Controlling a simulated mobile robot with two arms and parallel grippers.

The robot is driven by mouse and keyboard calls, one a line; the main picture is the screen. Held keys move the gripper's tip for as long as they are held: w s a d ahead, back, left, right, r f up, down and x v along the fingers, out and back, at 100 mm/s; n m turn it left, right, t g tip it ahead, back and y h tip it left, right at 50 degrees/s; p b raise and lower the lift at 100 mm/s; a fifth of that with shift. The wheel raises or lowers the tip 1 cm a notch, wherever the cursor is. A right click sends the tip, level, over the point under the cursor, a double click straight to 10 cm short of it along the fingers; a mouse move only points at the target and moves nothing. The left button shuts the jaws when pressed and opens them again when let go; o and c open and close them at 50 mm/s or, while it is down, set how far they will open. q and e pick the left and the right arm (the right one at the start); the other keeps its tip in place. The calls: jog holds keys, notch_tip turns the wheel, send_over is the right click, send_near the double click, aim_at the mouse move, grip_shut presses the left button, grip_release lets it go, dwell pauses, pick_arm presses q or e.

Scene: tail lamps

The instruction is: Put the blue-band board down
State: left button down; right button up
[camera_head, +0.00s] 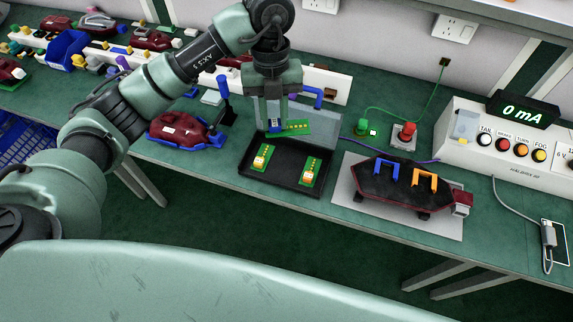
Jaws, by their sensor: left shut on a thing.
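My left gripper (274,128) points straight down over the back of a black tray (283,181). It is shut on a small green board (295,127) with a blue part between the fingers; the fingers hide some of it. I cannot tell whether the board touches the tray. Two other green boards with pale and orange parts lie in the tray, one at the left (261,158) and one at the right (311,171). My right gripper is out of view.
A see-through lid (318,126) stands behind the tray. A dark lamp housing (390,186) with blue and orange clips lies on a grey mat (345,207) to the right. A red lamp (182,130) lies left. A tester (500,140) reads 0 mA.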

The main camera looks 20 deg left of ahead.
pick_arm(q)
jog(key=n, duration=0.4)
jog(key=w+f+n, duration=0.1)
jog(key=n, duration=0.1)
jog(key=shift+d+h, duration=0.25)
jog(key=shift+h, duration=0.05)
jog(key=n, duration=0.4)
jog(key=w+f+n+t, duration=0.1)
jog(key=n, duration=0.1)
jog(key=shift+d+n+b, duration=0.2)
jog(key=shift+n+b, duration=0.1)
jog(key=shift+f, duration=0.4)
send_over(284, 173)
jog(key=f, duration=1.4)
jog(key=shift+a+f+p, duration=0.2)
jog(key=shift+a+p, duration=0.05)
jog(key=shift+p, duration=0.15)
notch_tip(284, 173, down, 5)
jog(key=shift+r, duration=0.2)
jog(key=shift+w, duration=0.1)
jog(key=shift+f, duration=0.15)
jog(key=c, duration=1.2)
grip_release()
